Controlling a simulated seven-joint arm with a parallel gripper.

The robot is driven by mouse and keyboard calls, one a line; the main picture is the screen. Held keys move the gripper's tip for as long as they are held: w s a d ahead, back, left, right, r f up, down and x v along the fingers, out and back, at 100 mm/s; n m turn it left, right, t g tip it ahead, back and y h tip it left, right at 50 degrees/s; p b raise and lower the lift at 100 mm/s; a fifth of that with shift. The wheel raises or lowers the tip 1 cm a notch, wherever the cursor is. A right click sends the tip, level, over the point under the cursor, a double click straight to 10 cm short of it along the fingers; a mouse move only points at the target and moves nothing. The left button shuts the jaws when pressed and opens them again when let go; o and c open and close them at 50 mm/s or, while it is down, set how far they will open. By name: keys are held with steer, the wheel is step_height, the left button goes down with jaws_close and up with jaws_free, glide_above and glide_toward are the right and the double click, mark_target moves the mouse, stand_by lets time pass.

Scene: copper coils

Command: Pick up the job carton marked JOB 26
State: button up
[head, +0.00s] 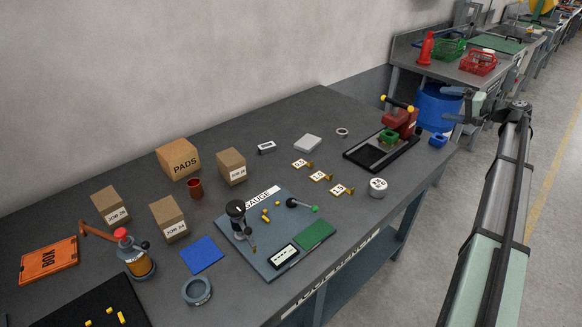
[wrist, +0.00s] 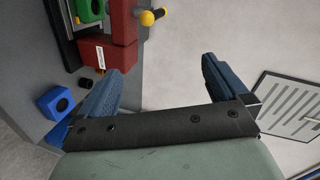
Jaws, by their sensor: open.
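Three small brown cartons with white JOB labels stand on the dark bench in the head view. The left carton (head: 109,202) has a label that seems to read JOB 26, but the last digit is small. The front carton (head: 166,215) seems to read JOB 24. The label on the right carton (head: 231,164) is too small to read surely. My gripper (head: 450,104) is beyond the bench's right end, far from all three cartons. In the wrist view my gripper (wrist: 160,85) has its two blue fingers wide apart with nothing between them.
A larger PADS carton (head: 178,158) and a copper-coloured cup (head: 195,188) stand among the cartons. A lever tool with a red knob (head: 135,255) stands close to the left and front cartons. A gauge board (head: 270,262) lies in front. A red press (head: 400,122) stands near my gripper.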

steer(key=w+a+r+n+g+y, duration=0.1)
steer(key=w+a+r+n+g, duration=0.15)
steer(key=a, duration=0.85)
steer(key=w+a+r+n+g, duration=0.1)
steer(key=w+a+n, duration=0.2)
steer(key=a, duration=0.8)
steer(key=s+a+f+n+g+h, duration=0.1)
steer(key=s+a+f+g, duration=0.1)
steer(key=a, duration=1)
steer(key=s+a+f+n+g+h, duration=0.1)
steer(key=a+f, duration=0.1)
steer(key=a, duration=1)
steer(key=s+a+f+n+g+h, duration=0.1)
steer(key=s+a+f+g, duration=0.1)
steer(key=a, duration=0.9)
steer(key=n+t+h, duration=0.1)
steer(key=n+h, duration=0.5)
steer(key=n, duration=0.1)
glide_toward(103, 200)
steer(key=shift+w+d+f, duration=0.1)
steer(key=shift+w, duration=0.1)
steer(key=shift+f, duration=0.2)
steer(key=x, duration=0.7)
steer(key=shift+a+f, duration=0.3)
steer(key=shift+f, duration=0.05)
steer(key=shift+d+x, duration=0.2)
steer(key=shift+x, duration=1.2)
steer(key=shift+d+x, duration=0.2)
steer(key=shift+x, duration=1.2)
steer(key=shift+w, duration=0.2)
